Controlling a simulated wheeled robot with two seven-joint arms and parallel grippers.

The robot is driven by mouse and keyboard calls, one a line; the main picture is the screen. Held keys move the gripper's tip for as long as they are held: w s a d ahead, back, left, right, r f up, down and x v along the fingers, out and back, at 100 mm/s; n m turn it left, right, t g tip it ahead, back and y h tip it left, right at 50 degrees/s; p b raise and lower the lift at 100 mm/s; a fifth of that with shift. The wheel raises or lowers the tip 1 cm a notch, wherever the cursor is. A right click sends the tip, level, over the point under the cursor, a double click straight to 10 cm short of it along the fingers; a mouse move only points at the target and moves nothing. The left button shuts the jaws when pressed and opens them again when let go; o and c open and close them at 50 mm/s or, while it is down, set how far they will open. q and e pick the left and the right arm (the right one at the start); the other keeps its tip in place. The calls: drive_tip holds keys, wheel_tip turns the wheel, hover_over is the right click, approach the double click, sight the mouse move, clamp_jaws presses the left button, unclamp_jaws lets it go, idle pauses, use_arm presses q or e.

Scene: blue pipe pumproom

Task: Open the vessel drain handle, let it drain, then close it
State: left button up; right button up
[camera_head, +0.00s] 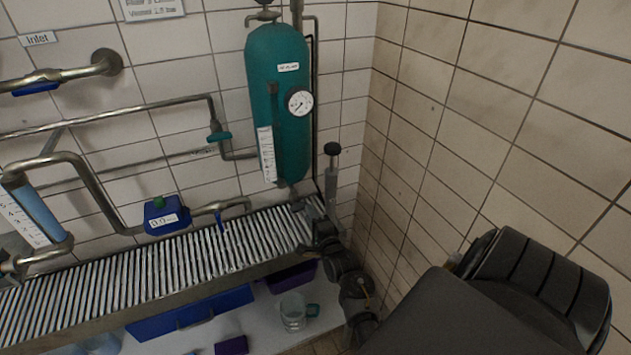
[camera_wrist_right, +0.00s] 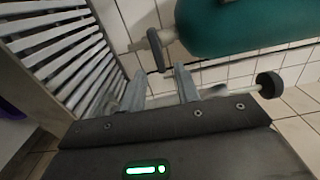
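The teal vessel (camera_head: 280,100) with a round gauge (camera_head: 299,102) hangs on the tiled wall, and its lower end (camera_wrist_right: 240,28) shows at the top of the right wrist view. A small metal drain fitting with a dark handle (camera_wrist_right: 157,50) sticks out of that end; in the head view this spot is small and hard to make out. My right gripper (camera_head: 310,206) is just below and right of the vessel bottom. Its two fingers (camera_wrist_right: 159,88) are apart with nothing between them, short of the handle and apart from it. My left gripper is in neither view.
A grey rod with a black knob (camera_head: 332,149) stands close beside my right gripper. A slatted metal grate (camera_head: 150,268) runs below the pipes. A glass jug (camera_head: 293,311) and blue bin (camera_head: 190,312) are underneath. The tiled side wall (camera_head: 440,130) is close on the right.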

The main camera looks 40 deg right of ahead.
drive_tip(key=shift+v, duration=2.15)
drive_tip(key=shift+w, duration=0.1)
drive_tip(key=s+a+f+n+g+y, duration=0.25)
drive_tip(key=a+f+n, duration=0.3)
drive_tip(key=f, duration=0.55)
drive_tip(key=s+a+f+n+g+y, duration=0.1)
drive_tip(key=s+a+f+n+g, duration=0.35)
drive_tip(key=f, duration=0.65)
drive_tip(key=s+a+f+n+g+y, duration=0.1)
drive_tip(key=s+a+f+n+y, duration=0.15)
drive_tip(key=a+f+n, duration=0.65)
drive_tip(key=s+f+n+g, duration=0.2)
drive_tip(key=s+f, duration=0.4)
drive_tip(key=s, duration=0.2)
drive_tip(key=s+f+n+g, duration=0.1)
drive_tip(key=s+f+g, duration=0.2)
drive_tip(key=s+f, duration=0.45)
drive_tip(key=s+d+f+n+g, duration=0.1)
drive_tip(key=s, duration=0.8)
drive_tip(key=s+d+f+n+g, duration=0.1)
drive_tip(key=s+g, duration=0.1)
drive_tip(key=s, duration=0.7)
drive_tip(key=shift+s+d+f+n, duration=0.25)
drive_tip(key=shift+s+f+n, duration=0.05)
drive_tip(key=shift+s, duration=0.05)
